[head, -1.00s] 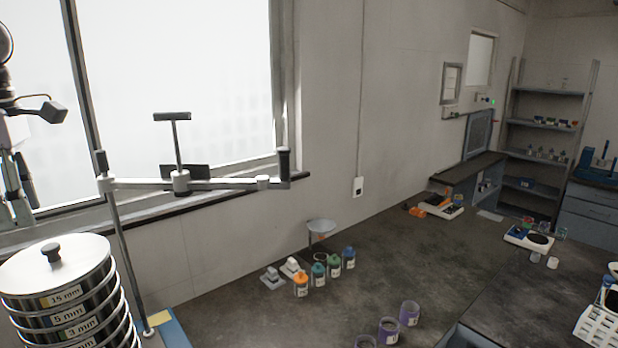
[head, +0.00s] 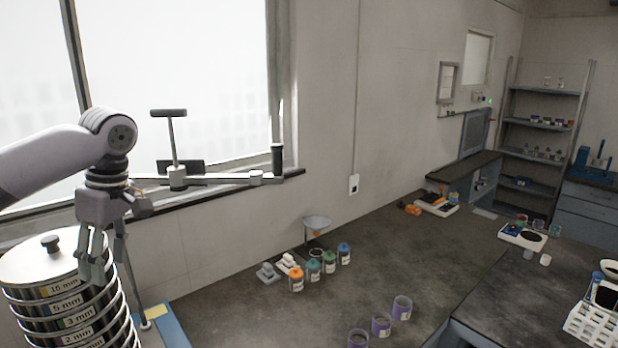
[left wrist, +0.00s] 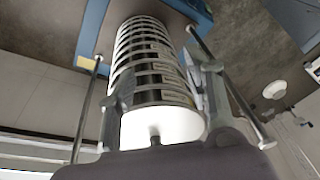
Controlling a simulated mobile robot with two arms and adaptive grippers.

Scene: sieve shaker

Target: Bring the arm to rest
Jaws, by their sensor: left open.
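My left arm comes in from the left in the head view. Its gripper (head: 103,262) points down, in front of the right side of the sieve stack (head: 62,318) as seen from the head. The fingers are open and hold nothing. In the left wrist view the open fingers of my left gripper (left wrist: 165,95) appear on either side of the sieve stack (left wrist: 150,75), with its pale lid (left wrist: 165,128) and knob near the palm. I cannot tell whether a finger touches the stack. My right gripper is not in view.
Bottles (head: 297,279), a funnel on a stand (head: 316,223) and purple-banded cups (head: 381,325) stand on the dark bench (head: 400,240). A white rack (head: 592,325) is at the right edge. The bench's middle is mostly clear.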

